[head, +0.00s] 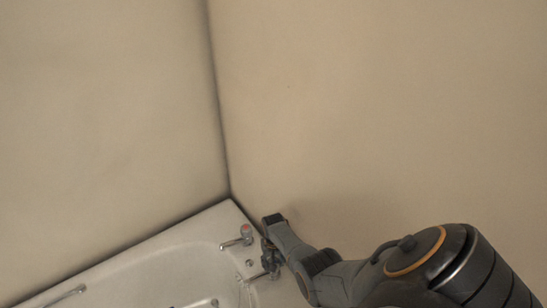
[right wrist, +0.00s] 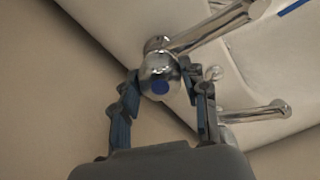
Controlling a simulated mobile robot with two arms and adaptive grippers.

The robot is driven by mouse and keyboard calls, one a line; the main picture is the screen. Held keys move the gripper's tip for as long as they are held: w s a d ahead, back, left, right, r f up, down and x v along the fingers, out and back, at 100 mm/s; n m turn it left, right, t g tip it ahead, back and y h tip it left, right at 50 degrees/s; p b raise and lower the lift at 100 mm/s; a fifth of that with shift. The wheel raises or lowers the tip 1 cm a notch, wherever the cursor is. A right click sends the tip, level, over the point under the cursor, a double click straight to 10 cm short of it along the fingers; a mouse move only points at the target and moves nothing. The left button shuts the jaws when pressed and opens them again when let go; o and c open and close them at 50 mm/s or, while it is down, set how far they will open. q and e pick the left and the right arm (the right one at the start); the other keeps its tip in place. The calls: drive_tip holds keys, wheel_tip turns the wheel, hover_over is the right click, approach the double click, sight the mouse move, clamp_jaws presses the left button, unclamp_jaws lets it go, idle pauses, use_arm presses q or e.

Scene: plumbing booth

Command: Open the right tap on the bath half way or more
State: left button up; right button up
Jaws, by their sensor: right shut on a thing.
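The right tap has a round chrome handle (right wrist: 156,78) with a blue dot, seen in the right wrist view. Its chrome spout (right wrist: 210,28) runs up and right over the bath. My right gripper (right wrist: 163,88) is shut on this handle, with one finger on each side. In the head view my right gripper (head: 269,243) is at the corner end of the bath, and its fingers mostly hide the right tap. How far the handle is turned cannot be told. My left gripper is in neither view.
The other tap (head: 246,232), with a reddish top, stands just left of the gripper; its spout (right wrist: 255,113) shows in the right wrist view. The white bath (head: 150,262) has a grab handle (head: 65,296). Bare walls meet behind the bath corner.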

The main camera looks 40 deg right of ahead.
drive_tip(key=shift+s+n, duration=0.1)
drive_tip(key=shift+n, duration=1.1)
drive_tip(key=o, duration=1.2)
drive_tip(key=shift+c, duration=0.2)
wheel_tip(320, 180, up, 12)
